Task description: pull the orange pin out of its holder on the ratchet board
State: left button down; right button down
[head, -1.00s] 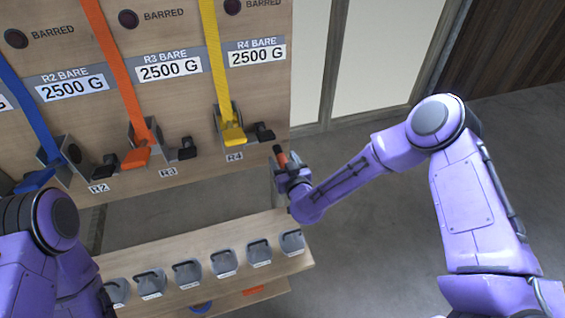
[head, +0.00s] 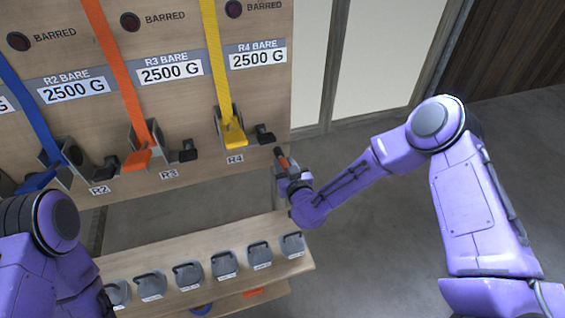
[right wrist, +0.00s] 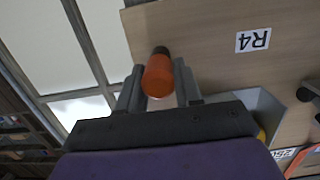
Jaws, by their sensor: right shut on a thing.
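The orange pin (head: 283,161), with a dark end, is beside the lower right edge of the ratchet board (head: 196,108). My right gripper (head: 287,171) is shut on it. In the right wrist view the pin (right wrist: 158,78) sits between the two grey fingers (right wrist: 158,88), its dark end pointing away from the palm. I cannot make out the pin's holder or tell whether the pin still touches it. My left arm shows at the lower left; its gripper is out of view.
Below, a wooden shelf (head: 200,246) bears several grey weights (head: 225,264). Open floor (head: 380,250) lies to the right.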

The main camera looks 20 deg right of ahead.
jog(key=shift+s+d+p, duration=0.1)
jog(key=shift+s+p, duration=0.3)
jog(key=shift+s, duration=2.25)
